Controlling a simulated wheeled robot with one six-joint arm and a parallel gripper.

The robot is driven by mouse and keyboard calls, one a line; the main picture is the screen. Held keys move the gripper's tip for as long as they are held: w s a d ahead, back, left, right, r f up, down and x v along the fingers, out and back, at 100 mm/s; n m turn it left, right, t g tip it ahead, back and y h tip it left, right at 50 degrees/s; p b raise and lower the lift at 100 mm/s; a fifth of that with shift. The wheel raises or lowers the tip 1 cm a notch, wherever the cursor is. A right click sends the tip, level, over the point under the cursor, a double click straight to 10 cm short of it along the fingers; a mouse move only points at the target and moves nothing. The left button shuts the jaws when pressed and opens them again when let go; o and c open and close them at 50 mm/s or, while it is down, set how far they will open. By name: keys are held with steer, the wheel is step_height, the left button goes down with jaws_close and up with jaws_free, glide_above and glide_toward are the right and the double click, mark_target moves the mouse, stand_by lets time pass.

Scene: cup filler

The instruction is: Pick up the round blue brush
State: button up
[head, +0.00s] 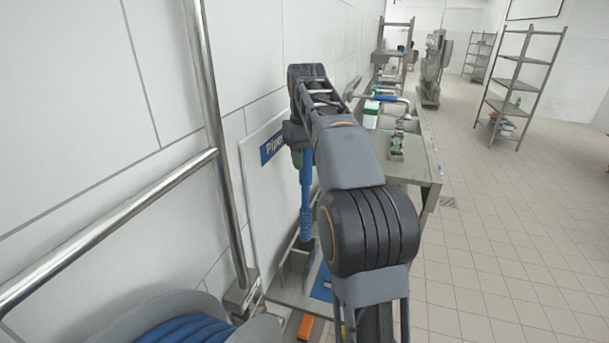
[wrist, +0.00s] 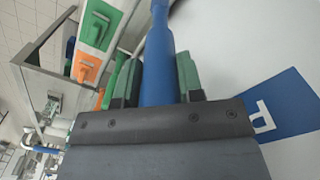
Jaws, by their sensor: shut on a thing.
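The blue brush (head: 306,195) hangs roughly upright below my gripper (head: 298,154) in the head view, close to a white wall board. In the wrist view, its blue handle (wrist: 158,50) runs between the green fingers of my gripper (wrist: 155,80). The fingers are shut on the handle, one on each side. The brush's far end is cut off in the wrist view, and its bristles cannot be made out clearly.
A white board with a blue label (head: 271,148) is on the wall behind the brush. A steel pipe rail (head: 205,90) and blue hose reel (head: 185,330) stand at left. A metal table (head: 415,165) lies beyond my arm. The tiled floor (head: 510,230) at right is clear.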

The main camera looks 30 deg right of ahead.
steer(key=s+d+b, duration=0.4)
steer(key=s+d, duration=0.9)
steer(key=s, duration=0.1)
steer(key=shift+d+f, duration=0.2)
steer(key=shift+d, duration=0.15)
steer(key=shift+w, duration=0.1)
